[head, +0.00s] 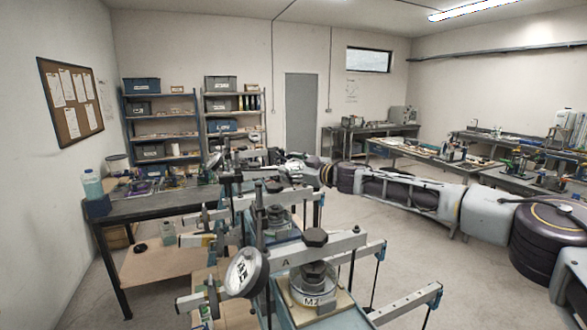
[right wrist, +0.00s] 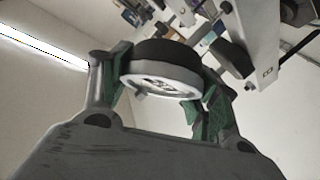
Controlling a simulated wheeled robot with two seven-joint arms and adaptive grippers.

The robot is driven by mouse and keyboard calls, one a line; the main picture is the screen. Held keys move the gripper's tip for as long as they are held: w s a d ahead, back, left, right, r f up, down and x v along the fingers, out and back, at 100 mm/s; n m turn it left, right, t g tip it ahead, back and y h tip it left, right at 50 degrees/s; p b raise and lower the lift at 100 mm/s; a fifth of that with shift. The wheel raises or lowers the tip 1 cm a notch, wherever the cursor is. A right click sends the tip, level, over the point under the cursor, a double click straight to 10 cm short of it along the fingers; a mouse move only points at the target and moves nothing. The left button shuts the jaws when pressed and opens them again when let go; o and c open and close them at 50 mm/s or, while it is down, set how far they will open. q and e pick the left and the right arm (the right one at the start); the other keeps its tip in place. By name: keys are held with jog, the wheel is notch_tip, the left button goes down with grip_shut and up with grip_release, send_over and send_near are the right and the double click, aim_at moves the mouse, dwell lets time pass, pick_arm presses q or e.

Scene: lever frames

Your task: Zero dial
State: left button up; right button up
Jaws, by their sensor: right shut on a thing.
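A dial gauge with a white face (head: 246,272) sits at the left end of the nearest lever frame, whose grey lever bar (head: 340,248) carries the letter A. My right gripper (head: 284,168) is far back at the end of the long arm from the right, beside the rear lever frames. In the right wrist view its green-lined fingers (right wrist: 168,80) are shut on a round dial with a black rim (right wrist: 163,54) and pale face (right wrist: 165,82). Its face is steeply angled, so I cannot read the pointer. My left gripper is not in view.
A weight marked M2 (head: 312,299) stands on the near frame. Several more lever frames stand behind it in a row. A dark workbench (head: 150,208) with a bottle (head: 92,184) is at left. Shelves (head: 160,130) stand at the back. The floor at right is partly clear.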

jog(key=shift+s+a+f+n+g+y, duration=0.1)
jog(key=shift+n+g+y, duration=0.1)
jog(key=shift+n+g, duration=1.3)
jog(key=shift+n+g+y, duration=0.2)
jog(key=shift+n+g, duration=0.7)
jog(key=shift+n, duration=1.1)
jog(key=shift+n+g, duration=0.3)
jog(key=o, duration=1.1)
jog(key=shift+c, duration=0.2)
jog(key=shift+s, duration=0.1)
jog(key=v, duration=1.2)
